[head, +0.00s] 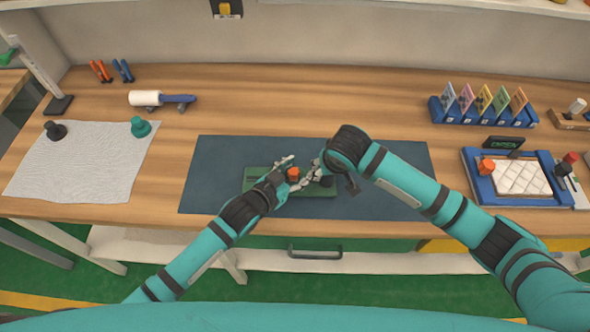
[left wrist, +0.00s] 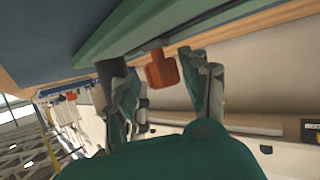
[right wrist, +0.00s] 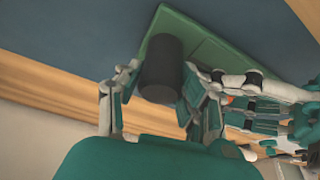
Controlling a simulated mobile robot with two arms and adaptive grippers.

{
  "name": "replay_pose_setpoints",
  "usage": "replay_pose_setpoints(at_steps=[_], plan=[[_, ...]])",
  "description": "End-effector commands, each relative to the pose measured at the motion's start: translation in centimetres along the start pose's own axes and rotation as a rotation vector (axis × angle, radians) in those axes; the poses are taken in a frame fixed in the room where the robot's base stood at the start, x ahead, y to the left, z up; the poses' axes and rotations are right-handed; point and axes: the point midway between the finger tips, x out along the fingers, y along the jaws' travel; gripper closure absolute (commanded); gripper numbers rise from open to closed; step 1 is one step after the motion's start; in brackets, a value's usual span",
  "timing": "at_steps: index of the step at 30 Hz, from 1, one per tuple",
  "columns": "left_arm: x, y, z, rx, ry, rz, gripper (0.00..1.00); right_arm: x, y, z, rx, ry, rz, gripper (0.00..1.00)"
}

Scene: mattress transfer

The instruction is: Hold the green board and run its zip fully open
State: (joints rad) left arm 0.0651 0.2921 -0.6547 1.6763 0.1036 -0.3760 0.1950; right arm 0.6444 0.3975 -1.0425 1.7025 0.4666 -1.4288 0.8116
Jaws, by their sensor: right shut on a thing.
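The green board (head: 256,188) lies flat on the dark blue mat, partly hidden by my grippers. An orange zip pull (head: 293,174) stands on it; it also shows in the left wrist view (left wrist: 162,70). My left gripper (left wrist: 163,82) is open, with its fingers on either side of the orange pull and small gaps showing. A black cylindrical knob (right wrist: 161,68) stands at the board's end, right of the pull in the head view. My right gripper (right wrist: 158,85) is shut on this knob. The zip line itself is hidden.
The dark blue mat (head: 390,195) has bare room around the board. A white cloth (head: 80,165) with two knobs lies left, with a lint roller (head: 150,99) behind. A blue card rack (head: 480,115) and blue tray (head: 478,190) stand right. The table's front edge is close.

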Motion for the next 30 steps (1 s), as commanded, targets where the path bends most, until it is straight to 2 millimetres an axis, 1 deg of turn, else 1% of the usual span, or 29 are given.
replay_pose_setpoints(at_steps=[7,11,14,21,24,27,30], plan=[[-0.1,-0.1,0.0,0.002,0.000,-0.002,0.53,-0.1,0.1,-0.1,0.002,0.002,0.001,1.00],[-1.1,-0.1,0.1,0.002,-0.001,-0.002,0.53,-0.1,0.1,-0.1,0.002,0.002,0.002,1.00],[-2.8,-0.1,0.1,0.002,0.000,-0.002,0.53,-0.1,0.1,-0.1,0.002,0.002,0.002,1.00],[-8.0,-0.1,0.1,0.002,-0.002,-0.001,0.53,-0.1,0.1,-0.1,0.002,0.002,0.002,1.00],[-9.7,-0.1,0.1,0.002,-0.003,-0.001,0.53,-0.1,0.1,-0.1,0.002,0.002,0.002,1.00],[-11.0,-0.1,0.1,0.002,-0.003,-0.001,0.53,-0.1,0.1,-0.1,0.002,0.002,0.002,1.00],[-11.7,-0.1,0.1,0.001,-0.001,-0.001,0.53,-0.1,0.1,-0.1,0.002,0.002,0.002,1.00]])
